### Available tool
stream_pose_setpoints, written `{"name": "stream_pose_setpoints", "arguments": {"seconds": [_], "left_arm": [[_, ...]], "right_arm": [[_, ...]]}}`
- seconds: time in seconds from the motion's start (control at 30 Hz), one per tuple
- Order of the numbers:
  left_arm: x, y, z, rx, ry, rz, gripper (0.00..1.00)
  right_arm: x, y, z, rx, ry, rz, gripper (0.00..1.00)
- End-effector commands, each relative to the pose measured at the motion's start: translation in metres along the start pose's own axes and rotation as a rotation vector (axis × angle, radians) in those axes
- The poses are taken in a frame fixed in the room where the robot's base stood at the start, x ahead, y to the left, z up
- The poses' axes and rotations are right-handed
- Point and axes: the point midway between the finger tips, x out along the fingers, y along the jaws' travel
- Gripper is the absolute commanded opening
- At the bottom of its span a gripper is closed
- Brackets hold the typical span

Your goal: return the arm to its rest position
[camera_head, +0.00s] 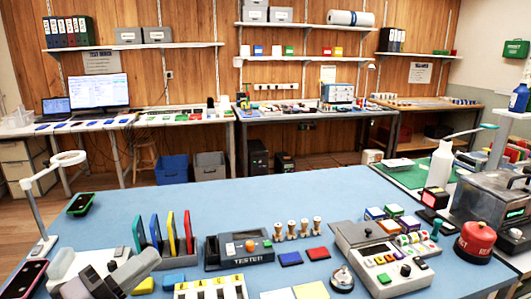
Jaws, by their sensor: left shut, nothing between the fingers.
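My left gripper (106,276) is in the lower left corner of the head view, over the near left part of the blue table (230,194). Its fingers are shut and it holds nothing. It overlaps a pale block on the table in the picture; I cannot tell whether they touch. My right gripper is not in view.
A rack of coloured upright phones (170,233), a tester (238,249), a grey button console (381,258) and a red canister (476,239) fill the near table. The far middle is clear.

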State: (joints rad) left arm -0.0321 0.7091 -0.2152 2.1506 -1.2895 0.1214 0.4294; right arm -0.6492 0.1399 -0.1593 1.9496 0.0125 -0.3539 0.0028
Motion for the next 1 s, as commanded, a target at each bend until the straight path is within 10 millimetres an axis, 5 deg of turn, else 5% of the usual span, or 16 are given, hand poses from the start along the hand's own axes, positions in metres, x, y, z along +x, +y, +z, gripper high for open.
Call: {"name": "stream_pose_setpoints", "arguments": {"seconds": [0.23,0.47,0.7,1.0], "left_arm": [[-0.038,0.007,0.043,-0.429,-0.473,-0.151,0.00],[-0.106,0.076,0.055,-0.816,-0.947,-0.039,0.00],[-0.180,0.154,0.000,-1.160,-1.326,0.286,0.00],[-0.232,0.189,-0.081,-1.397,-1.509,0.667,0.00]], "right_arm": [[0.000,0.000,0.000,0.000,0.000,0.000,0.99],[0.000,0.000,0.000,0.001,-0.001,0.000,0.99],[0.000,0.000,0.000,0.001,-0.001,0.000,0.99],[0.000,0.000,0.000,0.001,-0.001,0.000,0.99]]}}
